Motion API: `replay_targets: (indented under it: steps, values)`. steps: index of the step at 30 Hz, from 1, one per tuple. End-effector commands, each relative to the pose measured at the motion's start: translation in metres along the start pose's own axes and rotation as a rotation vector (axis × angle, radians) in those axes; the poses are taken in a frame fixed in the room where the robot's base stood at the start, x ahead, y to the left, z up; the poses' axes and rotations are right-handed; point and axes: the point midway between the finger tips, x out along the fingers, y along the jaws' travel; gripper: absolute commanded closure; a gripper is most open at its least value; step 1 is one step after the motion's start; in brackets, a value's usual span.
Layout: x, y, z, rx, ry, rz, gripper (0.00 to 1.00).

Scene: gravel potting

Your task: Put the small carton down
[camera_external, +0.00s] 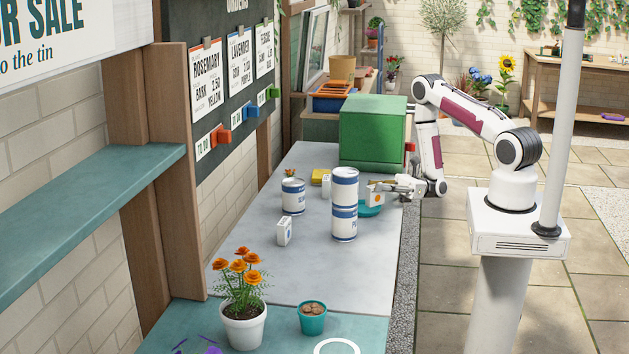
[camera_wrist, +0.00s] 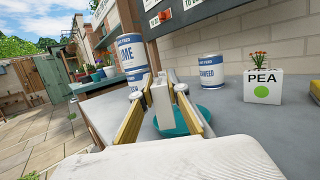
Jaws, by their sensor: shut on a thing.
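My gripper (camera_external: 388,188) is shut on a small white carton (camera_external: 375,197) with an orange mark, above or beside a teal saucer (camera_external: 369,211). In the wrist view the carton (camera_wrist: 162,103) stands roughly upright between the yellow fingers of my gripper (camera_wrist: 163,92). The saucer (camera_wrist: 202,112) shows behind and below it. I cannot tell whether the carton's base touches anything. A white carton marked PEA with a green dot (camera_wrist: 263,88) stands to the right in the wrist view. Another white carton (camera_external: 284,231) stands on the grey bench in the external view.
Two stacked blue-white tins (camera_external: 344,187) stand just left of the held carton. A single tin (camera_external: 293,196) stands farther left. A green box (camera_external: 373,132) is behind my gripper. A flower pot (camera_external: 244,325) and a teal pot (camera_external: 312,320) stand in front.

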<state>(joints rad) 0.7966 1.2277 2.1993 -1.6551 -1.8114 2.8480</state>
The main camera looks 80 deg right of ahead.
Motion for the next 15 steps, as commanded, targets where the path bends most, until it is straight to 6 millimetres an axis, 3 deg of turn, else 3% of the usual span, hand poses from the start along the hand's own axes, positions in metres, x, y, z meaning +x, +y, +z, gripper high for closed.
replay_targets:
  steps: [13, 14, 15]
  values:
    - [-0.0024, -0.0010, -0.0120, 0.004, 0.011, -0.005, 1.00]
    - [-0.0024, -0.0011, -0.0121, 0.004, 0.011, -0.005, 0.82]
    - [-0.0024, -0.0013, -0.0121, 0.003, 0.011, -0.005, 0.71]
